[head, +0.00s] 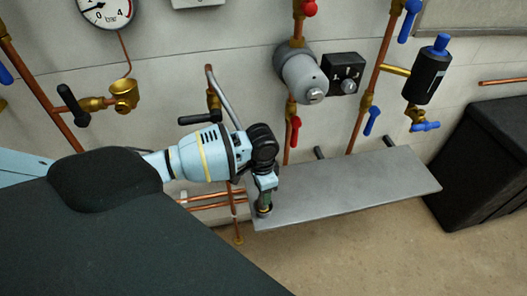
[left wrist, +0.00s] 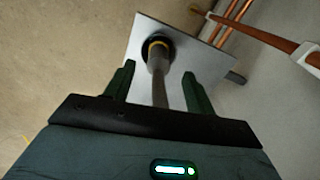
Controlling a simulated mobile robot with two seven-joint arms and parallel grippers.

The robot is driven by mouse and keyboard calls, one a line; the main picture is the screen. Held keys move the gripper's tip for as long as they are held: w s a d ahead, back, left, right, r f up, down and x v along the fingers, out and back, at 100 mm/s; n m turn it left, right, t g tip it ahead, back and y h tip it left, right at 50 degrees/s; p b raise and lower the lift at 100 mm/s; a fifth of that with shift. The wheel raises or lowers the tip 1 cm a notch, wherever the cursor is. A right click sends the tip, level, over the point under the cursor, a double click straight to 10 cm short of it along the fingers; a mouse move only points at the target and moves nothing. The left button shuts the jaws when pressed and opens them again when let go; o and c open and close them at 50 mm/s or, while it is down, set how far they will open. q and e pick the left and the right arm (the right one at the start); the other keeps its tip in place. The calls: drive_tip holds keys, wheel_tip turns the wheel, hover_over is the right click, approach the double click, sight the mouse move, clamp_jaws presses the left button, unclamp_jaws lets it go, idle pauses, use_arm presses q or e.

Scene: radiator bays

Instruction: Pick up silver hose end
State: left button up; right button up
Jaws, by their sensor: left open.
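The silver hose (head: 222,95) hangs in a curve on the wall and drops behind my left arm in the head view. In the left wrist view the silver hose end (left wrist: 157,56) shows with a brass-coloured band and a dark round part around it, over the left end of the grey shelf (head: 345,187). My left gripper (head: 265,207) points down at that shelf end. Its fingers (left wrist: 157,88) are open, one on each side of the grey hose, with gaps on both sides. The hose end is mostly hidden in the head view. My right gripper is out of view.
Copper pipes (head: 215,203) run low on the wall beside the shelf; they also show in the left wrist view (left wrist: 230,22). A black-handled valve (head: 200,118) is above my left arm. A black box (head: 487,160) stands at the right. The shelf top is bare to the right.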

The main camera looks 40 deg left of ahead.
use_arm(q)
wheel_tip(320, 180, down, 4)
drive_tip(key=shift+d+r, duration=0.1)
drive_tip(key=shift+d, duration=0.05)
drive_tip(key=shift+f+b, duration=0.3)
drive_tip(key=shift+f, duration=0.2)
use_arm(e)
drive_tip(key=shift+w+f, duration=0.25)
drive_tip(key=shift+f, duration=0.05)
use_arm(q)
drive_tip(key=shift+w, duration=0.1)
drive_tip(key=c, duration=1.1)
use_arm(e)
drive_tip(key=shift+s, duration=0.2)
use_arm(q)
drive_tip(key=shift+r, duration=0.1)
drive_tip(key=shift+c, duration=0.2)
